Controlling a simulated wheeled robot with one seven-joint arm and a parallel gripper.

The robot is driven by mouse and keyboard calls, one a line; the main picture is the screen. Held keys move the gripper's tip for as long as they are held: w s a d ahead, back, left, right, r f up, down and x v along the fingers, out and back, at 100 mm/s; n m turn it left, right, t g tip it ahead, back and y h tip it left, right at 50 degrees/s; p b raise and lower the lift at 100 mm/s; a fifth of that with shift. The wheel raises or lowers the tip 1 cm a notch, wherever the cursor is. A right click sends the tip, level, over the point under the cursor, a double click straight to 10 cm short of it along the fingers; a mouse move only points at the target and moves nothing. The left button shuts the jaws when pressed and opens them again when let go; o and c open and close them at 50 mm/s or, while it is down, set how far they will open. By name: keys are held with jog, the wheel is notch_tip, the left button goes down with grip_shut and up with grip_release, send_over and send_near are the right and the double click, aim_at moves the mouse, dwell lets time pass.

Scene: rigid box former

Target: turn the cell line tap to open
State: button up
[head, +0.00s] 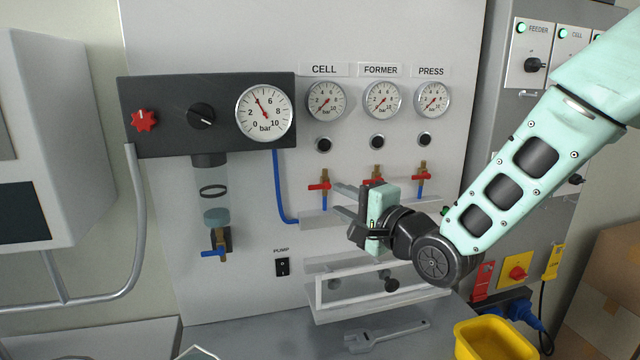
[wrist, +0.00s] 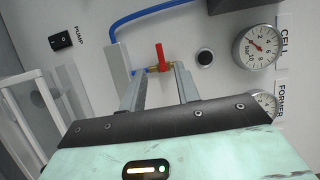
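The cell line tap (head: 319,186) is below the CELL gauge (head: 325,100) on the pale panel. Its red handle lies crosswise to its upright brass pipe. The CELL gauge needle is near the low end of its scale. My gripper (head: 336,198) is just to the right of the tap, with its two fingers apart and pointing at the panel. In the wrist view the red handle (wrist: 160,57) shows just beyond and between the two open fingers (wrist: 160,80). Nothing is held, and I see no contact with the handle.
The FORMER tap (head: 373,181) is right of the cell tap, partly behind my gripper, and the PRESS tap (head: 421,187) is further right. A blue hose (head: 278,185) runs left of the cell tap. A ledge (head: 314,219) sits below the taps.

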aim_at(316, 188)
jog(key=p+x, duration=0.2)
jog(key=x, duration=0.5)
jog(key=shift+w+a, duration=0.25)
jog(key=shift+w, duration=0.05)
grip_shut()
